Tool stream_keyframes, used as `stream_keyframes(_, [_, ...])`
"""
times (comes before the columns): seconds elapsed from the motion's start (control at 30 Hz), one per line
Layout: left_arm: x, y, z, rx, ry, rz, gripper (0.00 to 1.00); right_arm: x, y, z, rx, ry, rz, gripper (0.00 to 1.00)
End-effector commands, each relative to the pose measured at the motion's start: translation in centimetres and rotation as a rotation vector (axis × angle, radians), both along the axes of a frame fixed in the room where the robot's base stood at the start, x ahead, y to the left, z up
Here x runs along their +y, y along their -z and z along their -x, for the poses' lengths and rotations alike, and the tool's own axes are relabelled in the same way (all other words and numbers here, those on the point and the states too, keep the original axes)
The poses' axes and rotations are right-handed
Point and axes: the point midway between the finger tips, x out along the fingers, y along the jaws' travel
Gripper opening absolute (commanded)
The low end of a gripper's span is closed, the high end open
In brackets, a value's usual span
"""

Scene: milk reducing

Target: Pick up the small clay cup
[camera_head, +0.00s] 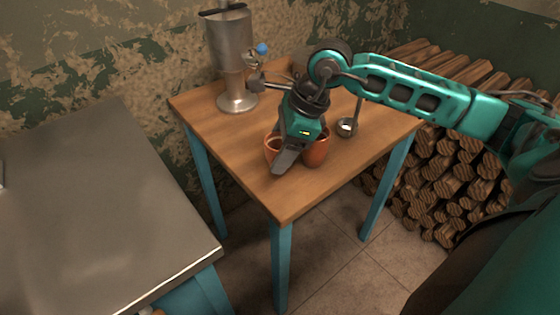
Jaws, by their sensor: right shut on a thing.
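Two reddish-brown clay cups are on the wooden table, partly hidden by my right gripper. The left clay cup (270,147) shows its rim and left side. The right clay cup (318,153) shows its outer wall. My right gripper (284,158) points down between them, with one dark finger in front of the left cup. It is shut on a clay cup, which looks to be the left, smaller one; the contact is largely hidden. I cannot tell whether this cup is clear of the tabletop. My left gripper is out of view.
A metal separator (232,60) with a spout stands at the table's back left. A metal ladle (347,126) is right of the cups. The wooden table (290,195) is clear at its front corner. A metal-topped counter (90,210) is at left; stacked firewood (440,185) is at right.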

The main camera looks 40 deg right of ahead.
Motion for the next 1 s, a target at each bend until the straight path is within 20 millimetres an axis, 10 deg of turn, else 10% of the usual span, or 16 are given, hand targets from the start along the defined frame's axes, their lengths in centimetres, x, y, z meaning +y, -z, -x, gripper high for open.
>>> stream_keyframes(0.5, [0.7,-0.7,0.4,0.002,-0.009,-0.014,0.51,0.1,-13.2,0.0,-0.004,-0.001,-0.001,0.3])
stream_keyframes(1.0, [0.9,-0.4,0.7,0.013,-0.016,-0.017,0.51,0.8,-14.1,-0.1,0.001,-0.119,-0.002,0.3])
